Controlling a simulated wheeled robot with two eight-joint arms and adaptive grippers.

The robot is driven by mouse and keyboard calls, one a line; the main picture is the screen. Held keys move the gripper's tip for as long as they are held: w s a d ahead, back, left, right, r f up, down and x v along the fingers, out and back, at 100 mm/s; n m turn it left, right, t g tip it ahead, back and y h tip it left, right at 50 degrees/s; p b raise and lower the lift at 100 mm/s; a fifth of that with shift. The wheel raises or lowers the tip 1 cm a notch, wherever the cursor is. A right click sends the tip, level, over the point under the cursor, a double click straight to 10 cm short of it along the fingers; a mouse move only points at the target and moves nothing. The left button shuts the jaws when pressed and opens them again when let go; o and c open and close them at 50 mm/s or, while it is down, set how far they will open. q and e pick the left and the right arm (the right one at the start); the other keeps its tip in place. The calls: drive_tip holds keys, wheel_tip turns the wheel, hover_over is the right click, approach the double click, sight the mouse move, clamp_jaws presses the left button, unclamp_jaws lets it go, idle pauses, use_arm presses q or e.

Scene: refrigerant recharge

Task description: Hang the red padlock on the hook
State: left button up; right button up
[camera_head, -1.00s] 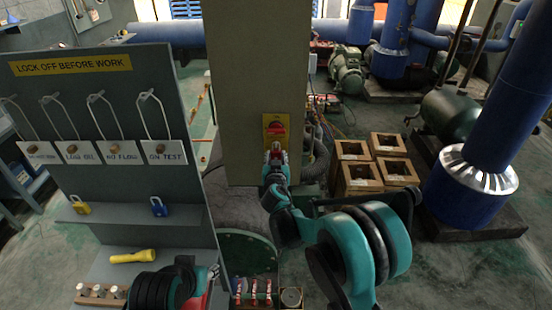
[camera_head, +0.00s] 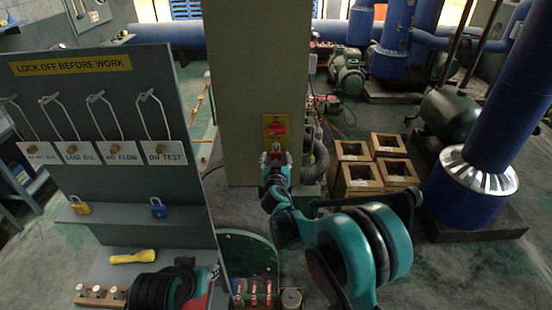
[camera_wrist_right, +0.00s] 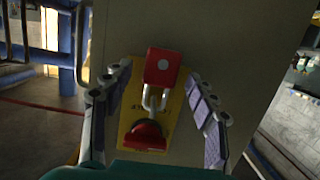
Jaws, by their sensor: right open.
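The red padlock (camera_wrist_right: 163,66) is in the right wrist view, with its pale shackle (camera_wrist_right: 153,98) at the red switch handle (camera_wrist_right: 145,136) on a yellow plate (camera_wrist_right: 174,122). In the head view this plate (camera_head: 268,121) is on the pillar. My right gripper (camera_head: 275,157) is open in front of the pillar, its fingers on either side of the padlock and apart from it. Several wire hooks (camera_head: 151,112) stand out from the grey board at the left. My left arm shows at the bottom left; its jaw opening is not clear.
The grey board (camera_head: 110,85) has labelled tags, and a shelf with a yellow padlock (camera_head: 80,208) and a blue padlock (camera_head: 158,208). A yellow flashlight (camera_head: 133,257) lies below. Wooden crates (camera_head: 358,178) stand on the floor right of the pillar.

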drive_tip(key=s+r, duration=0.2)
drive_tip(key=s, duration=1)
drive_tip(key=s+d+f+m+g+h+b, duration=0.1)
drive_tip(key=s+d+f+g+b, duration=0.15)
drive_tip(key=s+d, duration=0.45)
drive_tip(key=s+d+f+g+h+b, duration=0.15)
drive_tip(key=s+d+b, duration=0.25)
drive_tip(key=d, duration=0.5)
drive_tip(key=s+d+f+g+y+b, duration=0.1)
drive_tip(key=s+f+g+b, duration=0.1)
drive_tip(key=s+f, duration=0.3)
drive_tip(key=s+f+n+g+y+b, duration=0.1)
drive_tip(key=s+f+b, duration=0.3)
drive_tip(key=s, duration=0.9)
wheel_tip(320, 180, down, 2)
drive_tip(key=shift+s+d+f+g, duration=0.15)
drive_tip(key=shift+s+d+g, duration=0.2)
drive_tip(key=shift+g, duration=0.55)
drive_tip(key=shift+w+y, duration=0.1)
drive_tip(key=shift+y, duration=0.15)
